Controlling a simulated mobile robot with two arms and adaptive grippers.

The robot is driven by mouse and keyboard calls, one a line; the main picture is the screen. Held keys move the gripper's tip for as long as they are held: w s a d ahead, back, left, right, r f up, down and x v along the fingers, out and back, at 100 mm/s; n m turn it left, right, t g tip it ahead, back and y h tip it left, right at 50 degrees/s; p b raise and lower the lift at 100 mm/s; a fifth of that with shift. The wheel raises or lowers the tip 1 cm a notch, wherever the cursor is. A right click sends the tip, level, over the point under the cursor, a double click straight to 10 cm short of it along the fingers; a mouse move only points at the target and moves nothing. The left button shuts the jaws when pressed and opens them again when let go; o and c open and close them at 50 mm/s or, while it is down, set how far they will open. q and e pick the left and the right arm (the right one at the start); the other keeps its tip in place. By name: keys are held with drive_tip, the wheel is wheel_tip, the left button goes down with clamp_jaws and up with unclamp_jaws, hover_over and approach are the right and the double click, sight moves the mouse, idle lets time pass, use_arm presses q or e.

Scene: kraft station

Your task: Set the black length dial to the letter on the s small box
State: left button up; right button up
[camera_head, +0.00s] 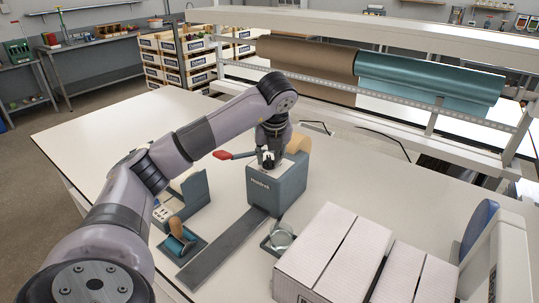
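A grey-blue dispenser machine (279,190) with a red-tipped lever (222,155) stands on the white table. My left arm reaches over from the left, and its gripper (268,160) points down at the top of the machine. The fingers are small and dark there, and I cannot tell whether they are open, shut or touching anything. The black length dial cannot be made out apart from the gripper. White boxes stand at the front right, a larger one (322,250) and a narrower one (434,283); no letter is readable on them. My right gripper is not in view.
A dark flat strip (225,247) runs from the machine toward the front left. A smaller grey dispenser (191,190) and a tray with a wooden-handled roller (177,232) sit left. Brown (305,65) and teal (430,80) rolls hang behind. The table's left part is clear.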

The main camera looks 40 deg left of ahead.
use_arm(q)
drive_tip(key=shift+w, duration=0.1)
drive_tip(key=shift+r, duration=0.15)
drive_tip(key=shift+r, duration=0.3)
drive_tip(key=v, duration=1.1)
idle(0.3)
